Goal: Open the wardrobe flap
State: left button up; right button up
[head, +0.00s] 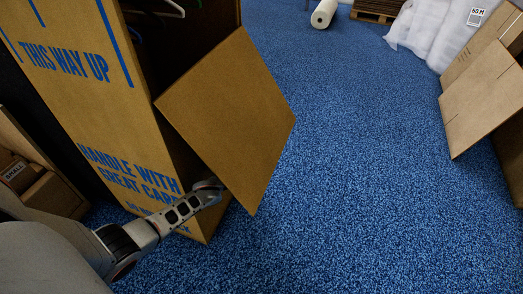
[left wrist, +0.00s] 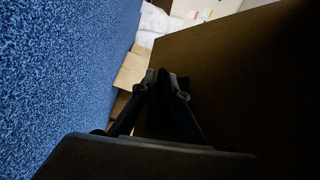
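The tall brown wardrobe carton (head: 75,75) with blue print stands at the left in the head view. Its flap (head: 232,118) stands out at an angle from the opening, and the dark inside shows. My left gripper (head: 212,189) is at the flap's lower left edge, with its tips hidden behind the flap. In the left wrist view, the fingers of my left gripper (left wrist: 162,80) are close together in front of the flap (left wrist: 230,75), which fills the right side in shadow. I see nothing held between them. My right gripper is in neither view.
Blue carpet (head: 350,180) is clear to the right of the flap. Another open carton (head: 482,98) stands at the right edge, with wrapped white rolls (head: 440,30) behind it. A white roll (head: 324,13) and a pallet (head: 377,9) are at the back. Small cartons (head: 30,180) sit at the left.

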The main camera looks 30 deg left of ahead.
aim_at(255, 133)
pick_arm(q)
jog(key=r, duration=0.9)
jog(key=shift+a+r, duration=0.2)
jog(key=shift+r, duration=0.05)
jog(key=shift+d+r, duration=0.15)
jog(key=shift+r, duration=0.25)
jog(key=shift+s, duration=0.1)
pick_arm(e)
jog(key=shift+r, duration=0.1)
